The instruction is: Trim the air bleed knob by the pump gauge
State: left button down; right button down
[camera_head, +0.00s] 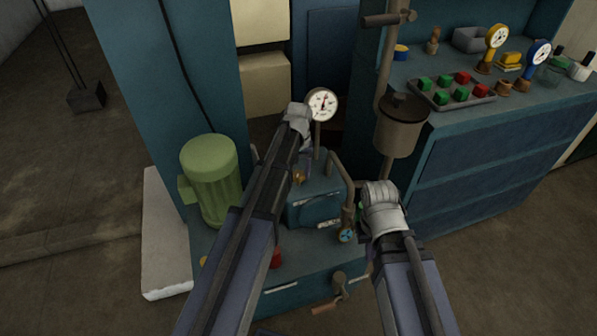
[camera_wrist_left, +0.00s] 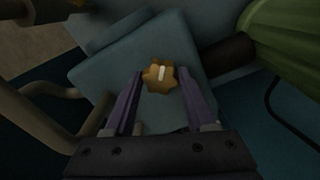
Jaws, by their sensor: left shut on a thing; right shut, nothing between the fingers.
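The air bleed knob (camera_wrist_left: 154,84) is a small orange-brown lobed knob with a white pointer line. In the left wrist view it sits on the blue pump block, its line nearly upright in the picture. My left gripper (camera_wrist_left: 160,75) is shut on it, one finger at each side. In the head view the knob (camera_head: 299,178) is a small orange spot partly hidden by my left gripper (camera_head: 301,170). The white-faced pump gauge (camera_head: 322,104) stands on a stem behind the block (camera_head: 318,204). My right gripper (camera_head: 366,240) is shut and empty, mostly hidden by its wrist.
A green motor (camera_head: 210,175) stands left of the block. A bent pipe (camera_head: 348,190) with a blue valve wheel (camera_head: 347,236) is at its right. A hanging canister (camera_head: 402,125) is further right, before a bench with a tray of coloured blocks (camera_head: 450,100).

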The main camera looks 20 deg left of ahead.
aim_at(299, 174)
pick_arm(q)
jog(key=n, duration=0.5)
jog(key=shift+n, duration=0.3)
dwell(0.4)
jog(key=shift+c, duration=1.2)
grip_release()
jog(key=shift+r, duration=0.1)
notch_tip(299, 174, up, 8)
jog(key=p, duration=0.8)
jog(key=shift+f, duration=0.2)
